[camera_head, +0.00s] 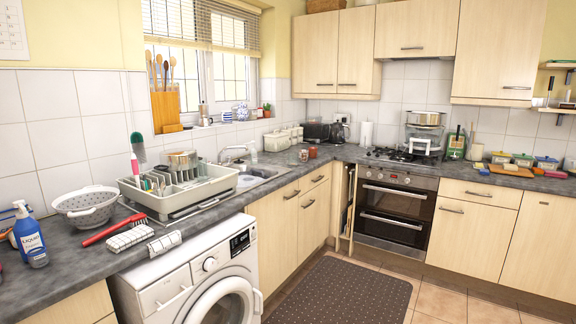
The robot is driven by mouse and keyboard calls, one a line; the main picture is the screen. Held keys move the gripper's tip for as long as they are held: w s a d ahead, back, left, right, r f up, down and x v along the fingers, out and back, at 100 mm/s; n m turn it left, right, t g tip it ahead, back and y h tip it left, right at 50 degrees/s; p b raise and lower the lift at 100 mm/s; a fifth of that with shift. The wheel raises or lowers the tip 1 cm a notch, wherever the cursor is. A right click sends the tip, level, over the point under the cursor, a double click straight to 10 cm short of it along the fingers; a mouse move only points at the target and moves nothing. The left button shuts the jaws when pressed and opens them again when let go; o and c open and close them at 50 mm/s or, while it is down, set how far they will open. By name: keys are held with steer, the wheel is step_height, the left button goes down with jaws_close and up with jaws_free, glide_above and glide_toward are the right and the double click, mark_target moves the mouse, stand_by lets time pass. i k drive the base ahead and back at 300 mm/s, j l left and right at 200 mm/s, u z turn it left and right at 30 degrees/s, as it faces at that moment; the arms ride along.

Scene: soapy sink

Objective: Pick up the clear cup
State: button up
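A small see-through thing that looks like the clear cup (303,156) stands on the worktop to the right of the sink (262,171). It is small in view, so I cannot be sure of it. A small reddish-brown jar or cup (312,151) is close beside it on the right. Some glassy items (182,160) also stand in the dish rack, but I cannot tell whether one is a cup. My gripper is not in view.
The white dish rack (195,199), a colander (88,207), a red brush (113,230) and a blue soap bottle (30,236) crowd the left worktop. A washing machine (205,268) stands below. A dark mat (340,292) lies on open floor before the oven (393,212).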

mark_target(293, 157)
steer(key=i+j+u, duration=0.2)
steer(key=i, duration=1.3)
steer(key=i+j+u, duration=0.2)
steer(key=i, duration=1.3)
steer(key=i+l, duration=0.25)
steer(key=l, duration=0.2)
steer(key=i+l, duration=0.25)
steer(key=l, duration=0.15)
steer(key=i+l, duration=0.3)
steer(key=l, duration=0.15)
steer(key=i+l, duration=0.25)
steer(key=l, duration=0.2)
steer(key=i+l, duration=0.25)
steer(key=l, duration=0.2)
steer(key=i+l, duration=0.25)
steer(key=l, duration=0.15)
steer(key=i+l, duration=0.25)
steer(key=l, duration=0.2)
steer(key=i+l+u, duration=0.15)
steer(key=l+u, duration=0.2)
steer(key=i+l+u, duration=0.15)
steer(key=l+u, duration=0.55)
steer(key=i, duration=0.05)
